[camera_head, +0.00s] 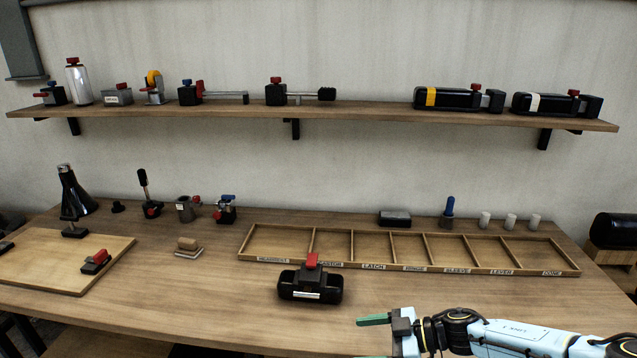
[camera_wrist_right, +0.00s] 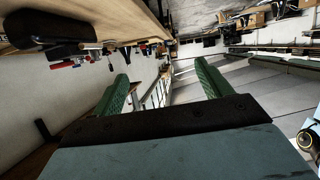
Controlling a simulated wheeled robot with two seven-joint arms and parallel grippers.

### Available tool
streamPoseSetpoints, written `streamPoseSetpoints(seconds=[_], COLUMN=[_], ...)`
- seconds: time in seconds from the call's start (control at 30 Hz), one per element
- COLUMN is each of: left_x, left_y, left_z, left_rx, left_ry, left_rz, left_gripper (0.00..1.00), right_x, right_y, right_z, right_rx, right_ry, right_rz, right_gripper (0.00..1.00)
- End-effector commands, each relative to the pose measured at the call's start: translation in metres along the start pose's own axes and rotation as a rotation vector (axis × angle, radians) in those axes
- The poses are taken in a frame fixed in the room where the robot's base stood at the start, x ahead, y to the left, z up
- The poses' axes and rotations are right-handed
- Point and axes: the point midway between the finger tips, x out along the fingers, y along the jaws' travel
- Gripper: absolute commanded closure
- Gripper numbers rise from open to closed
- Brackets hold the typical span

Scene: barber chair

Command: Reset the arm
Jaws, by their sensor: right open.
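My right arm comes in from the lower right in the head view, with the right gripper (camera_head: 374,338) over the front edge of the table. Its green fingers are apart and nothing is between them. They also show spread and empty in the right wrist view (camera_wrist_right: 162,88). A black device with a red knob (camera_head: 310,281) sits on the table to the upper left of this gripper, apart from it. My left gripper is not in view.
A wooden divided tray with labelled compartments (camera_head: 412,268) lies behind the gripper on the table. A wooden board (camera_head: 45,262) is at the left. A wall shelf (camera_head: 330,114) holds several tools. The front middle of the table (camera_head: 220,305) is clear.

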Motion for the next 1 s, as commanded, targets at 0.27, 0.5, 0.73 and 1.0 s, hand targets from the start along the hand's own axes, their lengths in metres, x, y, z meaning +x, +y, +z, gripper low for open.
streamPoseSetpoints(seconds=[0.27, 0.5, 0.73, 1.0], left_x=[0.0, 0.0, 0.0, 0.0], left_y=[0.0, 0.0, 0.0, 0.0], left_z=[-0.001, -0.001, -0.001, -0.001], left_rx=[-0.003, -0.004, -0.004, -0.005], left_ry=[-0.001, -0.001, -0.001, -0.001], left_rz=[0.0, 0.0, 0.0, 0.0], left_gripper=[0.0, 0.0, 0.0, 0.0], right_x=[0.038, 0.028, -0.01, -0.058], right_y=[-0.002, -0.055, -0.172, -0.352], right_z=[0.061, 0.195, 0.321, 0.41], right_rx=[0.071, 0.296, 0.548, 0.832], right_ry=[0.037, -0.162, -0.477, -0.831], right_rz=[0.318, 0.662, 0.808, 0.802], right_gripper=[0.23, 0.23, 0.23, 0.23])
